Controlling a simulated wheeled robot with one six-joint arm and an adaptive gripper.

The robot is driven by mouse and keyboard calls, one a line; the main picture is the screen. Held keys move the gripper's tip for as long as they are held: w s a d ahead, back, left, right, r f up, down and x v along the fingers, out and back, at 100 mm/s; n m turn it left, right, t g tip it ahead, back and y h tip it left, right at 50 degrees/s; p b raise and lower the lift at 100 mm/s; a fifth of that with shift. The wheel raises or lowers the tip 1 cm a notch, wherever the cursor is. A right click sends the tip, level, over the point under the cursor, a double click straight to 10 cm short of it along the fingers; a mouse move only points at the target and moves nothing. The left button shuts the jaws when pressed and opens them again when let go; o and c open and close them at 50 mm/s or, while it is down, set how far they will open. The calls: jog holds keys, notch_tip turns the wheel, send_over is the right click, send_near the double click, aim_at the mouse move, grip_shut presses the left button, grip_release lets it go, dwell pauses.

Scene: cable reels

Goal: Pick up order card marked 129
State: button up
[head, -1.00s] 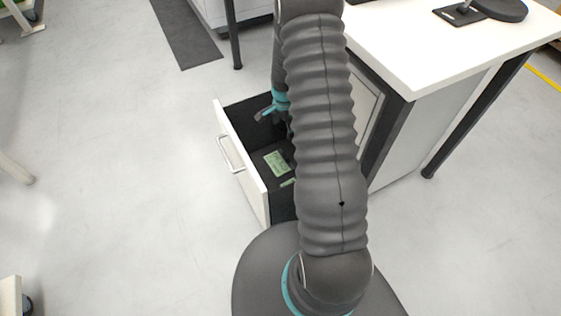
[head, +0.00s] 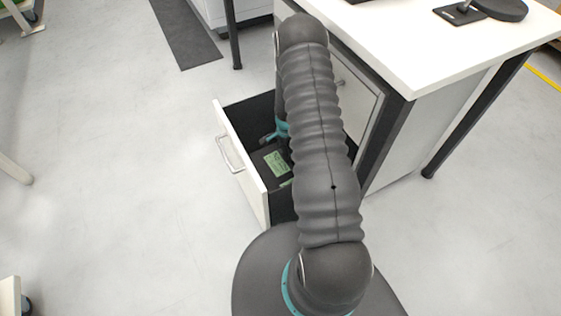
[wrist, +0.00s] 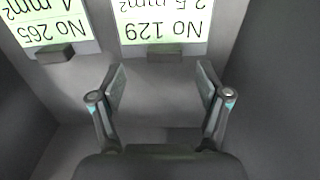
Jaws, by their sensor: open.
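The order card marked 129 (wrist: 162,24) is pale green with black print, upside down at the top middle of the wrist view, with a small dark block at its edge. My gripper (wrist: 162,84) is open and empty, its two fingers spread just short of that card and roughly in line with it. In the head view a green card (head: 276,163) lies in the open drawer (head: 228,140); its number is too small to read there. My gripper (head: 272,136) is inside the drawer, mostly hidden by my arm.
A second green card marked 265 (wrist: 45,24) lies left of card 129, with its own dark block (wrist: 55,54). The drawer's walls surround my gripper. The white tabletop (head: 420,50) stands to the right of the drawer.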

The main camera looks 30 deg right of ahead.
aim_at(284, 156)
jog(key=shift+w+a+f, duration=0.1)
jog(key=shift+w+f, duration=0.05)
jog(key=shift+f, duration=1.1)
jog(key=shift+w+a+f, duration=0.1)
jog(key=shift+f, duration=1.15)
jog(key=c, duration=1.2)
